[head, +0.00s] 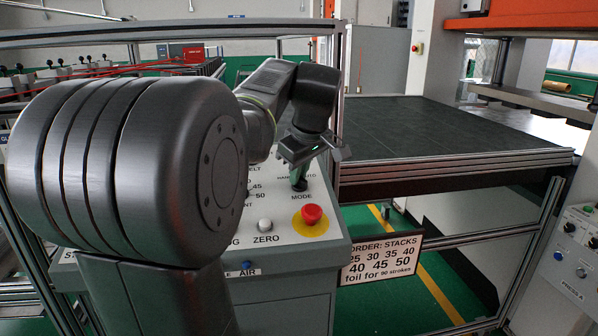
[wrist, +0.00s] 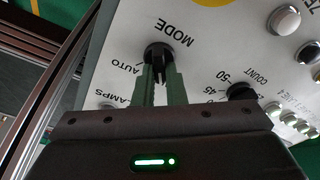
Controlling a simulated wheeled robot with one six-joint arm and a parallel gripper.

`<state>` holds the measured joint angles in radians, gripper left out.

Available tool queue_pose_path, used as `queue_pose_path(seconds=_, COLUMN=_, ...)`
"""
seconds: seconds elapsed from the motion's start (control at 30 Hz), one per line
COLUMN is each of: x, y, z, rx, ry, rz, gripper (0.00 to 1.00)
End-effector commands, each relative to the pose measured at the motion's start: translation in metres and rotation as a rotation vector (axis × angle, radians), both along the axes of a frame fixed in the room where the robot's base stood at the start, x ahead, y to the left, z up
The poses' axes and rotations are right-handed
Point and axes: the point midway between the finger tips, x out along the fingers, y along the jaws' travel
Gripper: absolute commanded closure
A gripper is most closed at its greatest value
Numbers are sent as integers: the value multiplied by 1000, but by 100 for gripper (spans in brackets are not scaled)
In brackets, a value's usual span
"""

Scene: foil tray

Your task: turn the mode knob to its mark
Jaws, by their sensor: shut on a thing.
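The black mode knob (wrist: 158,52) sits on the pale control panel, beside the printed words MODE and AUTO, which appear upside down in the wrist view. My gripper (wrist: 158,76) is shut on the knob, with one greenish finger on each side of it. In the head view my gripper (head: 298,176) points down onto the knob, above the MODE label. My fingers hide part of the knob and the nearby lettering. I cannot tell which mark the knob points at.
A red push button (head: 312,214) on a yellow disc and a white ZERO button (head: 265,225) stand near the panel's front edge. A black count knob (wrist: 241,92) is close beside my gripper. A dark table (head: 450,130) lies to the right.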

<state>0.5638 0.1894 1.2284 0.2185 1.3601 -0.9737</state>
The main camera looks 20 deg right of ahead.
Motion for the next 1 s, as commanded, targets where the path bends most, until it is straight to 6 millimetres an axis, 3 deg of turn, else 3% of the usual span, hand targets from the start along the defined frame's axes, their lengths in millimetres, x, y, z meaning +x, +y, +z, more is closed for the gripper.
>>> queue_pose_path(seconds=0.17, x=0, y=0, z=2, rx=-2, ry=-4, rz=1, gripper=100)
queue_pose_path(seconds=0.2, x=0, y=0, z=2, rx=-2, ry=-4, rz=1, gripper=87)
queue_pose_path(seconds=0.3, x=0, y=0, z=1, rx=-2, ry=-3, rz=0, gripper=68)
queue_pose_path(seconds=0.67, x=-1, y=0, z=4, rx=-1, ry=-3, rz=0, gripper=67)
queue_pose_path(seconds=0.83, x=-11, y=0, z=26, rx=-3, ry=-5, rz=-1, gripper=67)
queue_pose_path(seconds=1.0, x=-27, y=0, z=63, rx=-3, ry=-6, rz=-2, gripper=67)
